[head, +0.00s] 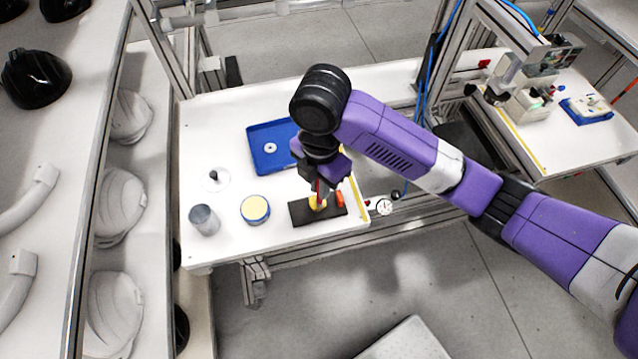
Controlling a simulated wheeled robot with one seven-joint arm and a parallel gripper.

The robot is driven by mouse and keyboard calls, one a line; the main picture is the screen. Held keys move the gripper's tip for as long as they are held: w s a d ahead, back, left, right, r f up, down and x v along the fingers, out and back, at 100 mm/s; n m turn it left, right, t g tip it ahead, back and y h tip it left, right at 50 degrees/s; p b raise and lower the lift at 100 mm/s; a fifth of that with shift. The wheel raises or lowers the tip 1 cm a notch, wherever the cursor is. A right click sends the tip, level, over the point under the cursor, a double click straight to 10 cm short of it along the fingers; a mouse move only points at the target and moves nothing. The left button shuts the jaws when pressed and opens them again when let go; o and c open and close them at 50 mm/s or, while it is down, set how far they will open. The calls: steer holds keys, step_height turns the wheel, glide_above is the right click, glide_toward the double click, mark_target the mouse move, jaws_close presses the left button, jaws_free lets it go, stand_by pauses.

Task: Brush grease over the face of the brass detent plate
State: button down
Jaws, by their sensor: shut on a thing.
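My gripper (321,178) points down over the front of the white table. It is shut on a thin reddish upright handle (318,188), which looks like the brush. Its lower end reaches the small yellow brass piece (317,203), likely the detent plate, on a black mat (299,213). The gripper and brush partly hide the plate. I cannot tell whether the bristles touch its face or whether grease is on it. An open round tin with a pale yellow filling (255,208), likely the grease, stands left of the mat.
A blue tray (262,133) with a white ring (271,148) lies behind the mat. A grey cylinder (204,220) and a clear disc with a knob (215,179) stand at left. An orange object (341,198) is close right of the plate. A dial gauge (384,206) is further right.

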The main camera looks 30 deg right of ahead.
steer(key=shift+r, duration=0.1)
step_height(320, 180, up, 5)
steer(key=p, duration=0.4)
steer(key=shift+r, duration=0.9)
